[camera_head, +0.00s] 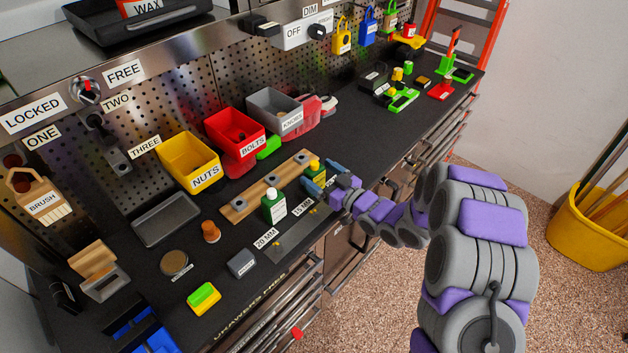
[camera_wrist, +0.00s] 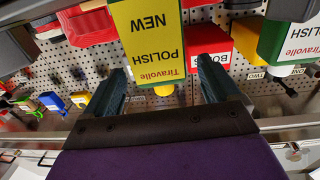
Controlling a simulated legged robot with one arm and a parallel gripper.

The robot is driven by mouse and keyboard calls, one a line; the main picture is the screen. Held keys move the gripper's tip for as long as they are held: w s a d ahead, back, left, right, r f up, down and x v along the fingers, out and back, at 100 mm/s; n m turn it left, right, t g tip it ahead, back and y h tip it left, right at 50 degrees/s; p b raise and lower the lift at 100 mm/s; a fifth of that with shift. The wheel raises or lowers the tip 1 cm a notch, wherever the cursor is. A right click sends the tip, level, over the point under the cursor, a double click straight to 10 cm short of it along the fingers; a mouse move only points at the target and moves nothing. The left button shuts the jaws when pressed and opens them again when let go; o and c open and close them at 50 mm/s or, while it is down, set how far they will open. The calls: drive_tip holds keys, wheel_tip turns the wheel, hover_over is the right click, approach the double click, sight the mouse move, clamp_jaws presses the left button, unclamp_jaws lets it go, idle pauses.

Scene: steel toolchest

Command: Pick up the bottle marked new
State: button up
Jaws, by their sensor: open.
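The bottle marked NEW (camera_wrist: 150,42) shows upside down in the wrist view, with a yellow Tiravolle POLISH label and a yellow cap. In the head view this bottle (camera_head: 315,167) stands at the right end of a wooden strip, partly hidden by my gripper. My gripper (camera_head: 322,178) is open, with one blue finger on each side of the bottle. In the wrist view the open fingers of my gripper (camera_wrist: 160,85) flank the bottle's cap end. I cannot tell whether they touch it.
A green polish bottle (camera_head: 273,207) stands left of my gripper; the wooden strip (camera_head: 238,209) runs behind it. Red BOLTS (camera_head: 236,132), yellow NUTS (camera_head: 188,160) and grey KNOBS (camera_head: 273,108) bins hang on the pegboard.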

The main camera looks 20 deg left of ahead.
drive_tip(key=shift+w+a, duration=0.1)
drive_tip(key=shift+a, duration=0.05)
drive_tip(key=shift+c, duration=0.3)
drive_tip(key=c, duration=1.2)
drive_tip(key=shift+o, duration=0.2)
drive_tip(key=shift+r, duration=0.1)
